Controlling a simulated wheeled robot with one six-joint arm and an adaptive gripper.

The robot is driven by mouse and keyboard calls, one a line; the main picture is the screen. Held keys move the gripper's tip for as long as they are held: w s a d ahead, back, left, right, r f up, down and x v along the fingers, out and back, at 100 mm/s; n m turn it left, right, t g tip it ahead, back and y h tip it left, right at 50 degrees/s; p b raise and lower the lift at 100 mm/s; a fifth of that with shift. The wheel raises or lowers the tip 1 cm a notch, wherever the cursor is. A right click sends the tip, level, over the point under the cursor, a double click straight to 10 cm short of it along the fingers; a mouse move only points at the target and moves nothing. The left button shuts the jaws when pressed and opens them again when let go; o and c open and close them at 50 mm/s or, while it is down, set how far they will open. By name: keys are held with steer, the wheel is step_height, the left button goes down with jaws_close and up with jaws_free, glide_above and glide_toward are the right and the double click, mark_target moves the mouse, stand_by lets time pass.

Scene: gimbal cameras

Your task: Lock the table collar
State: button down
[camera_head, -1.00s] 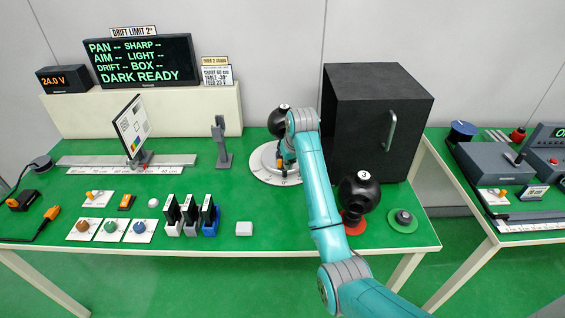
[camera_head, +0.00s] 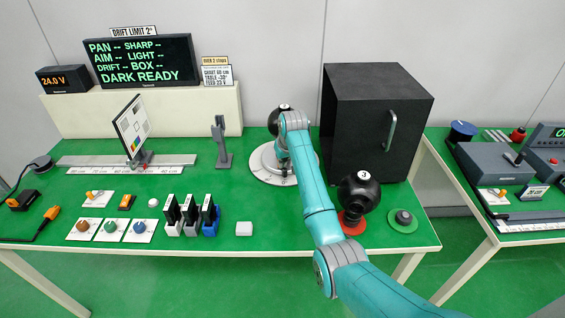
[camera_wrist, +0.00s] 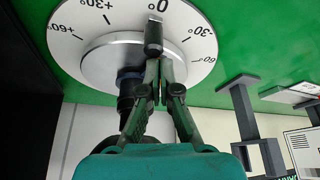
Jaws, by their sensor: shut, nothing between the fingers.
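The round table (camera_head: 262,176) is a white dial with a grey hub, left of the black cabinet, with a black ball (camera_head: 278,126) above it. In the wrist view the dial (camera_wrist: 83,18) shows degree marks around its metal collar (camera_wrist: 103,62). A dark upright part (camera_wrist: 153,38) stands at the collar's edge by the 0° mark. My gripper (camera_wrist: 163,88) is shut close below that part; contact is unclear. In the head view my arm hides the gripper and part of the dial.
The black cabinet (camera_head: 372,125) stands close right of the dial. A black ball marked 3 (camera_head: 360,190) sits on a red base at front right. A grey post (camera_head: 221,142) stands to the left.

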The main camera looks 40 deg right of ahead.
steer(key=shift+w+a+m, duration=0.25)
steer(key=shift+m, duration=0.15)
steer(key=shift+w+a, duration=0.1)
steer(key=shift+w+a+m+h, duration=0.7)
steer(key=shift+w+a+m, duration=0.25)
steer(key=shift+m, duration=0.55)
steer(key=shift+w+a+m+g+h, duration=0.15)
steer(key=shift+w+a+m+g, duration=0.1)
steer(key=shift+w+m, duration=0.35)
steer(key=shift+w+a+m+g+h, duration=0.15)
steer(key=shift+w+m+g, duration=0.1)
steer(key=shift+w+m, duration=0.3)
steer(key=shift+w+a+m, duration=0.15)
steer(key=shift+w+m, duration=0.45)
steer(key=shift+m, duration=0.15)
steer(key=shift+s, duration=0.1)
